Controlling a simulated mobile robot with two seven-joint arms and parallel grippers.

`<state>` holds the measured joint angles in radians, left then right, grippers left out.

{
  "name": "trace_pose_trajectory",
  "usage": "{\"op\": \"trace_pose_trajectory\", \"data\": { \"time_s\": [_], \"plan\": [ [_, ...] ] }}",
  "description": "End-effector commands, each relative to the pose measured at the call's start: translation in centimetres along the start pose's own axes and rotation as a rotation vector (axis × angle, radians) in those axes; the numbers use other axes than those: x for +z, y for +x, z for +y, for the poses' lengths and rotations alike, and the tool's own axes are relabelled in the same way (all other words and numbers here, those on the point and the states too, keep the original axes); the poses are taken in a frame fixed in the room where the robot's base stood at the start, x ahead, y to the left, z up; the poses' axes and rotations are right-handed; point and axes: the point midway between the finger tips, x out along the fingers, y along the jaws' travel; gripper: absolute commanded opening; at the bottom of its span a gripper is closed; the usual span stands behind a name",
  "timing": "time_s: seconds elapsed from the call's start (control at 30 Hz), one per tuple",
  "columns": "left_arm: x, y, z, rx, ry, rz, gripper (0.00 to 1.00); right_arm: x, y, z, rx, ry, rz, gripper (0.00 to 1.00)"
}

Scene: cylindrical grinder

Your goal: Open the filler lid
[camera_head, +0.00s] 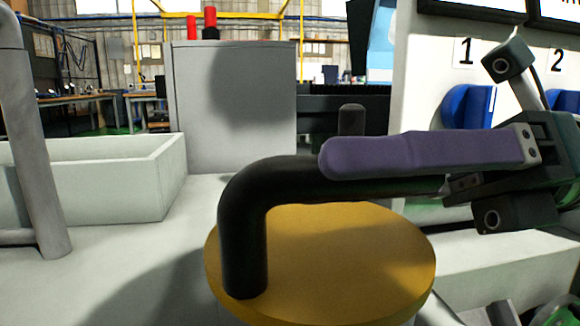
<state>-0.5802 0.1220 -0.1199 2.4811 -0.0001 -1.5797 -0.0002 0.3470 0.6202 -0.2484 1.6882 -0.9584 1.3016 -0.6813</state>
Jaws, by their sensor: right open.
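The filler lid (330,285) is a round yellow disc lying flat on the pale machine top. A thick black bent handle (245,225) rises from its left side and runs to the right above it. My right gripper (332,160) reaches in from the right, with one purple finger lying along the upper side of the handle's horizontal part and hiding some of it. The other finger is largely hidden, and I cannot tell whether the purple finger touches the handle. The gripper is open. My left gripper is not in view.
A grey box (235,110) stands behind, with red-topped parts on it. A pale open trough (90,180) is at the left, near a grey upright pipe (38,150). A white panel with blue knobs (468,107) is at the right. A short dark post (351,119) stands behind the finger.

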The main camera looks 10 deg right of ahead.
Motion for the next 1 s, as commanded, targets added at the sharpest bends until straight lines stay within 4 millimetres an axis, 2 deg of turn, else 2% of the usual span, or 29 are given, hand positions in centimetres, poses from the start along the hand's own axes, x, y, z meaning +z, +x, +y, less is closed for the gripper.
{"op": "trace_pose_trajectory", "data": {
  "time_s": [0.1, 0.37, 0.9, 1.0],
  "plan": [
    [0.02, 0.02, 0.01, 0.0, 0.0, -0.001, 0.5, 0.04, 0.67, 0.0, 0.0, -0.002, -0.001, 0.62],
    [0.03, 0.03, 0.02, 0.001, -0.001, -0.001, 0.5, 0.02, 0.76, -0.01, -0.001, -0.001, -0.001, 0.61],
    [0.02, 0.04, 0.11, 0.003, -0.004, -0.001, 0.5, 0.01, 0.72, 0.0, -0.001, -0.001, 0.0, 0.0],
    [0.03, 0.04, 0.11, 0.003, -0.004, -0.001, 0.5, 0.01, 0.72, 0.0, -0.001, -0.001, 0.0, 0.0]
  ]
}}
